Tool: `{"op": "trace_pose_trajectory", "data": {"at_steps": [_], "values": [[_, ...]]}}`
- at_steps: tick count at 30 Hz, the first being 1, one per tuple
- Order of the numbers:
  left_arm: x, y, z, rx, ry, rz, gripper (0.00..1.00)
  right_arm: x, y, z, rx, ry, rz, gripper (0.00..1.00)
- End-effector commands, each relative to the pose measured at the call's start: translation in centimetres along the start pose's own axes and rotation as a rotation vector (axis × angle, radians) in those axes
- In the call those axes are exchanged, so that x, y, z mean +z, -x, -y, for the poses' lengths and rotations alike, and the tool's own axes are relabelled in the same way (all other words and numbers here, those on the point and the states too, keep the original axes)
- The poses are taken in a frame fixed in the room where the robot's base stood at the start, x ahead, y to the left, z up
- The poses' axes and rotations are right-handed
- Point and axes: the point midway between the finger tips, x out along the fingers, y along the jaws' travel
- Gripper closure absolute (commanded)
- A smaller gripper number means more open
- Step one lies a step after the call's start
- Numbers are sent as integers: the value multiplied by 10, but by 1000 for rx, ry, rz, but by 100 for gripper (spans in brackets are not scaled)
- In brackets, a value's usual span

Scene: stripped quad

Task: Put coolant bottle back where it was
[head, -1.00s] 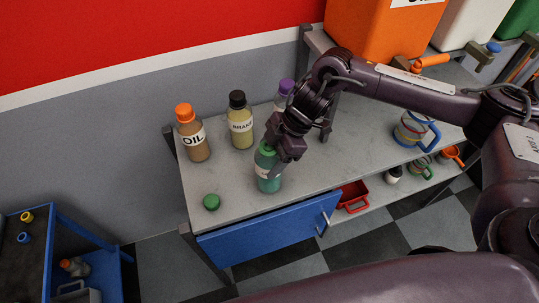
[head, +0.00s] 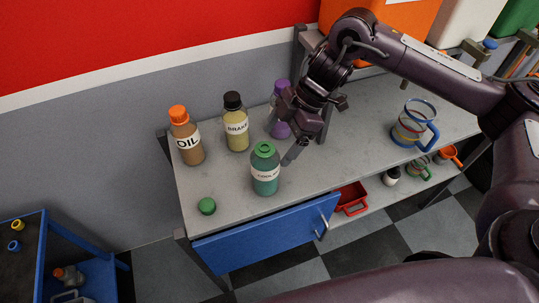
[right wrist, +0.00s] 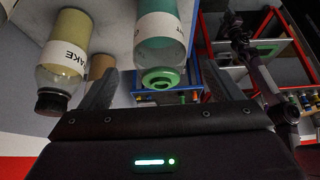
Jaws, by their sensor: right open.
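The coolant bottle (head: 265,180), green with a white label, stands upright near the front edge of the grey bench top. In the right wrist view the coolant bottle (right wrist: 160,50) shows upside down, with its green top toward the palm and between the two fingers. A green cap (head: 207,206) lies on the bench, left of the bottle. My right gripper (head: 290,152) is open, just right of and behind the bottle; one finger is largely hidden in the head view. No gap or touch between fingers and bottle can be confirmed.
The oil bottle (head: 187,149), brake bottle (head: 236,140) and a purple bottle (head: 280,127) stand along the back of the bench (head: 340,160). A blue-handled jug (head: 408,133) stands at the right. The bench between jug and gripper is clear. A blue drawer (head: 265,231) is below.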

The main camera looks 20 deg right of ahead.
Motion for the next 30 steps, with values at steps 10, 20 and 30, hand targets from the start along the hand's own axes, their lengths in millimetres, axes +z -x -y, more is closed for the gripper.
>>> {"op": "trace_pose_trajectory", "data": {"at_steps": [10, 20, 30], "values": [[1, -6, 0, 0, 0, 0, 43, 0, 48, 0, 1, 0, 1, 15], [1, -6, 0, 0, 0, 1, 43, 0, 50, 0, -1, -1, 0, 15], [0, -6, 0, -1, 0, 0, 43, 0, 50, 0, -1, 0, 0, 15]]}}
